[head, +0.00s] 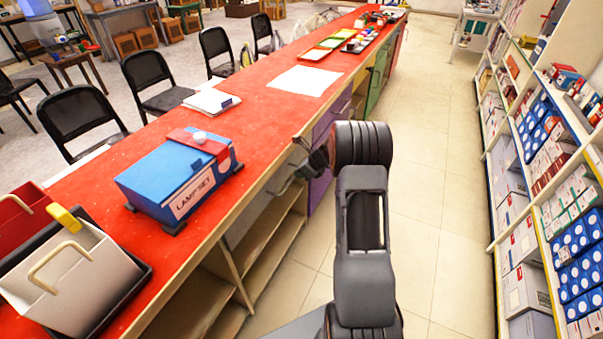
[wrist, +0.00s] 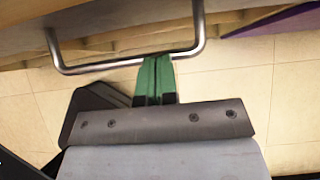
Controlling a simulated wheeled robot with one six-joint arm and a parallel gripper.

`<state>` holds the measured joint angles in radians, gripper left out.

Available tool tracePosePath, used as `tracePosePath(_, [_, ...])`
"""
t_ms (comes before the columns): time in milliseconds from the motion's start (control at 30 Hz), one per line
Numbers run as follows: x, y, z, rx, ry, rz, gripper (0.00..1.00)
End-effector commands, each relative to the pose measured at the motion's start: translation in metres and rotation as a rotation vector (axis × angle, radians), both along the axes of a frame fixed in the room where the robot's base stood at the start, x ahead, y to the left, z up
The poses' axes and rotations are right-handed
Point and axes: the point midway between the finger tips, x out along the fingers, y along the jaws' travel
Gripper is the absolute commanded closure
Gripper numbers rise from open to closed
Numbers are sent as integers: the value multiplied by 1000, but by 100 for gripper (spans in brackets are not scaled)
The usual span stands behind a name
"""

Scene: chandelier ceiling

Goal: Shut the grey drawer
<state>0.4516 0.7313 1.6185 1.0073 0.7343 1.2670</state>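The grey drawer (head: 258,203) is under the red counter top, beside a purple drawer front. Its metal bar handle (head: 283,186) shows just left of my arm. How far the drawer stands out is hard to tell. In the wrist view the handle (wrist: 125,63) crosses the top of the picture, with the drawer front behind it. My gripper (wrist: 158,60) has its green fingers side by side and closed together. In the head view my arm hides most of the gripper.
A blue lamp set box (head: 175,180) and a white carrier (head: 75,275) stand on the counter (head: 255,108). Open shelves lie below the drawer. Stocked shelves (head: 497,180) line the right side. The tiled aisle (head: 425,170) between is clear.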

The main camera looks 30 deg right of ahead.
Motion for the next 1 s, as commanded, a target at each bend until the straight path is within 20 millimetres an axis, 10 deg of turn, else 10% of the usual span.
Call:
tracePosePath(467, [-21,-25,11,1,-2,-4,100])
tracePosePath(1000, [-64,-54,80,0,-3,10,100])
